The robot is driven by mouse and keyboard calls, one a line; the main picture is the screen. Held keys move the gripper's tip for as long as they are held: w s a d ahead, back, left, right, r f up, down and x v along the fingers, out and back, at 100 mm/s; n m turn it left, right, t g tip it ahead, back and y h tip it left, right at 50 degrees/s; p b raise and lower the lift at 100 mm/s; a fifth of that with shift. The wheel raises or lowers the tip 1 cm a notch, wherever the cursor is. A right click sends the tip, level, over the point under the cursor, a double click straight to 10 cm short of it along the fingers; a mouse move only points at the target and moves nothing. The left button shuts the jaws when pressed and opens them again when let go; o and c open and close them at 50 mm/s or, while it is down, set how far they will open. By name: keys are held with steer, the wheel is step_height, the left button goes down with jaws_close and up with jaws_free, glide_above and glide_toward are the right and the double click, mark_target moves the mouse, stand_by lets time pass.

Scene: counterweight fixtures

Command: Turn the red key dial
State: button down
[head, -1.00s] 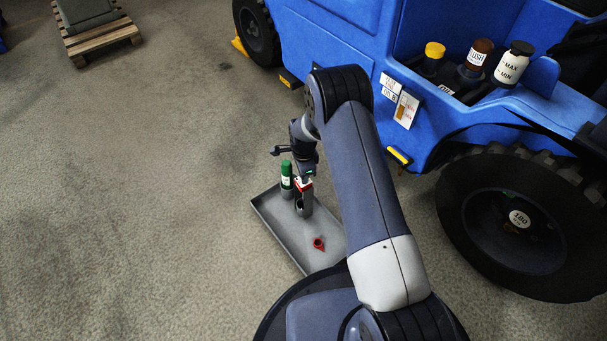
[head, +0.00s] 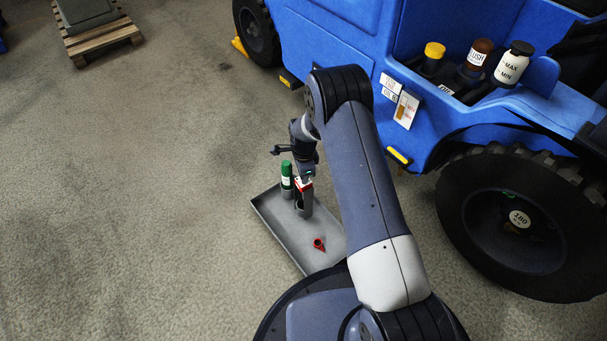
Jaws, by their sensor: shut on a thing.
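A small red key-shaped piece (head: 319,244), which looks like the red key dial, lies on the grey tray (head: 283,237) near its right end. My gripper (head: 304,178) points down over the far part of the tray, behind and left of the red piece and apart from it. It is shut on a small red and white thing (head: 304,184) at the top of a grey holder (head: 304,208). Whether that thing is in the holder or just above it, I cannot tell. My fingers are small and partly hidden by my wrist.
A green bottle (head: 287,175) stands on the tray just left of my gripper. A blue vehicle (head: 340,45) with a large black wheel (head: 520,225) rises behind and right. Several capped bottles stand in its bay. A wooden pallet (head: 103,42) is far left. The floor at left is clear.

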stand_by(0.3)
steer(key=c, duration=1.4)
jaws_free()
step_height(320, 180, up, 11)
steer(key=p, duration=0.4)
steer(key=shift+f, duration=0.1)
